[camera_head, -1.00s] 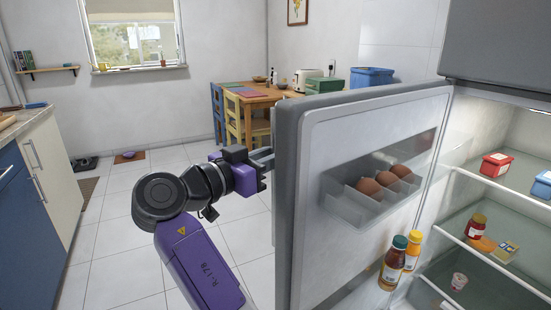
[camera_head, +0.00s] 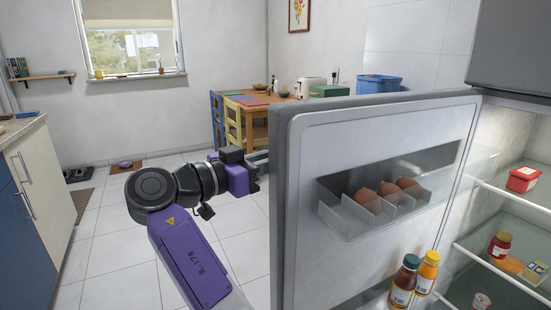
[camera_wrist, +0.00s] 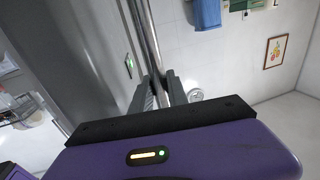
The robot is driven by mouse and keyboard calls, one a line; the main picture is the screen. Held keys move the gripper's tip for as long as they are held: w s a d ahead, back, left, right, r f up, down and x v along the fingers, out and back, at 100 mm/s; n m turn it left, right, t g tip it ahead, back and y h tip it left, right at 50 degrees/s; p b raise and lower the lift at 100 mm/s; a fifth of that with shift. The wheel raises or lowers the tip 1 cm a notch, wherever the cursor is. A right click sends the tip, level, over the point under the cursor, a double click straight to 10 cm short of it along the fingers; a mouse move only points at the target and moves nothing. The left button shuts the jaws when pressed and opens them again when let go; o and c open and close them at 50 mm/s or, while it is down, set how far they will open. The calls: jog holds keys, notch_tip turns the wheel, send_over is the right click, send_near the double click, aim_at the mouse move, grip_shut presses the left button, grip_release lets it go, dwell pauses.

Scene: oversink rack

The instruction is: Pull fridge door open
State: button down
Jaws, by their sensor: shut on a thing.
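The fridge door (camera_head: 340,135) stands wide open in the head view, its inner side facing me, with eggs (camera_head: 385,194) in a clear door tray and two bottles (camera_head: 413,277) on the lower door shelf. The fridge interior (camera_head: 500,225) shows at the right. My gripper (camera_head: 262,160) is at the door's outer side, near its free edge; the fingertips are partly hidden behind the door. In the wrist view my gripper (camera_wrist: 162,90) is shut on the door's metal handle bar (camera_wrist: 148,40), which runs between the two fingers alongside the grey door face (camera_wrist: 75,50).
A counter with blue and cream fronts (camera_head: 35,190) stands at the left. A wooden table (camera_head: 262,101) with chairs (camera_head: 243,120) is behind the door. Tiled floor (camera_head: 115,245) between counter and door is clear, apart from mats near the far wall.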

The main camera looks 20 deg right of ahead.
jog(key=c, duration=1.3)
grip_release()
jog(key=v, duration=0.7)
jog(key=shift+a+p, duration=0.4)
